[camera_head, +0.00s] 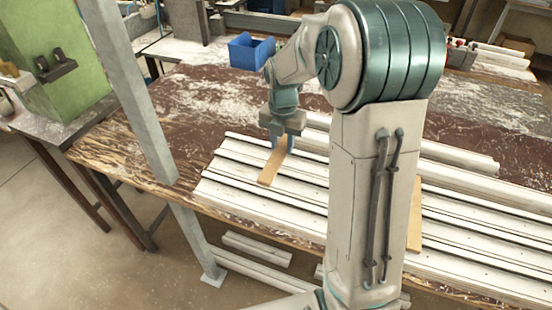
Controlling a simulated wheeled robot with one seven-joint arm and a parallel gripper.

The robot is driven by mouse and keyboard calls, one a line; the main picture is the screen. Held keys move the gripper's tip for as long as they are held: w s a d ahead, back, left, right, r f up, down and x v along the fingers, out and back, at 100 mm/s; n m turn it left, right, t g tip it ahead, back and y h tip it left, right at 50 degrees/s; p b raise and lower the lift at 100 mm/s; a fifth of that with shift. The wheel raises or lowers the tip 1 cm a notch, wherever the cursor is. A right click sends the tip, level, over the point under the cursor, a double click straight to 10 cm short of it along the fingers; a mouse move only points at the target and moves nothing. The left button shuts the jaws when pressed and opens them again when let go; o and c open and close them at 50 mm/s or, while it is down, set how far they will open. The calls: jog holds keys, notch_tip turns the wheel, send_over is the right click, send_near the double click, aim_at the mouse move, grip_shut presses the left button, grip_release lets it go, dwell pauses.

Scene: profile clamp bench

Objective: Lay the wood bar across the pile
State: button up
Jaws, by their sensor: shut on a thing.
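The pile (235,183) is several long white profiles lying side by side on the bench. My gripper (281,140) points down over the pile's left part and is shut on a light wood bar (271,168). The bar runs crosswise to the profiles, its near end toward the pile's front. I cannot tell whether the bar touches the profiles or hangs just above them. Its far end is hidden by the gripper. A second wood bar (414,222) lies crosswise on the pile to the right, partly hidden behind my arm.
The worn brown bench top (185,110) is clear to the left of the pile. A blue bin (250,51) stands behind. A grey steel post (140,105) rises at the bench's front left. A green machine (62,65) stands at far left. More profiles (257,248) lie below the bench.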

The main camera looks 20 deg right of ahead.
aim_at(276, 160)
jog(key=shift+s+a+f, duration=0.25)
jog(key=shift+a+f, duration=0.05)
jog(key=shift+a, duration=0.15)
jog(key=shift+s+a+f, duration=0.2)
jog(key=shift+a+f, duration=0.05)
jog(key=shift+a, duration=0.15)
jog(key=shift+s+a+f, duration=0.1)
jog(key=shift+f, duration=0.15)
jog(key=shift+f+p, duration=0.3)
jog(key=shift+f, duration=1.55)
jog(key=shift+f, duration=0.2)
jog(key=o, duration=1)
jog(key=shift+r, duration=0.1)
jog(key=shift+r, duration=0.1)
